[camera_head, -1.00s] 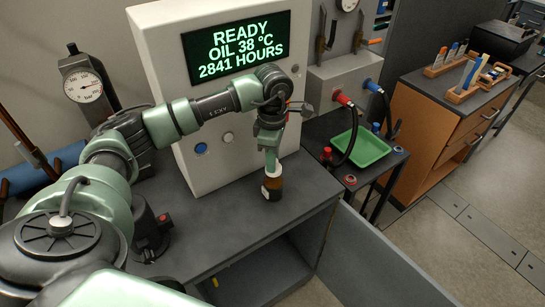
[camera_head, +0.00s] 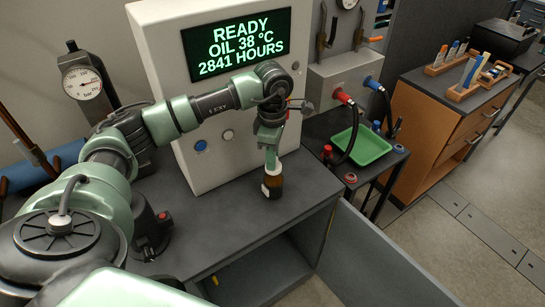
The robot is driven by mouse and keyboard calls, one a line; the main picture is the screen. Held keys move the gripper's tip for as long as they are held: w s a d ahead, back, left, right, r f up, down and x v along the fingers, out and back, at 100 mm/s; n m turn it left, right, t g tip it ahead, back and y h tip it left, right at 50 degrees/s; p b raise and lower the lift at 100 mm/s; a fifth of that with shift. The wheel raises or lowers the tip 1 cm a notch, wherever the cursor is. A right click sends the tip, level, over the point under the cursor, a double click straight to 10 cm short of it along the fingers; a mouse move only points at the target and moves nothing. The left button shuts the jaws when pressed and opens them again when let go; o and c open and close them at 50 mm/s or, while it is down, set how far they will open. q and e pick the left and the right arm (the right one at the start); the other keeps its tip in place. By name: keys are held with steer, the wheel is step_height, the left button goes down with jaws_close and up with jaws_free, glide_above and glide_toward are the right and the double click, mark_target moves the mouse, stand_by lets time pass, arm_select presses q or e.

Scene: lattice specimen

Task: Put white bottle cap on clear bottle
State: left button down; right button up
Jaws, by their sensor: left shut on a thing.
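A small dark brown bottle (camera_head: 272,187) with a pale label stands upright near the front right edge of the dark bench. It looks amber, not clear. My left gripper (camera_head: 270,162) points down directly above the bottle, shut on a small white cap (camera_head: 277,167). The cap is at the bottle's top, mostly hidden by the gripper. I cannot tell whether it is seated on the neck. My right gripper is not in view.
A pale cabinet (camera_head: 180,110) with a lit display stands close behind the bottle. To the right, a green tray (camera_head: 362,147) sits on a low dark table. Bare bench top (camera_head: 215,215) lies left of the bottle. A grey door panel (camera_head: 375,265) stands at front right.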

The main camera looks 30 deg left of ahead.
arm_select(q)
steer(key=shift+f, duration=0.15)
steer(key=shift+f+b, duration=1)
steer(key=shift+s+r, duration=0.1)
steer(key=c, duration=1.2)
jaws_free()
steer(key=shift+o, duration=0.2)
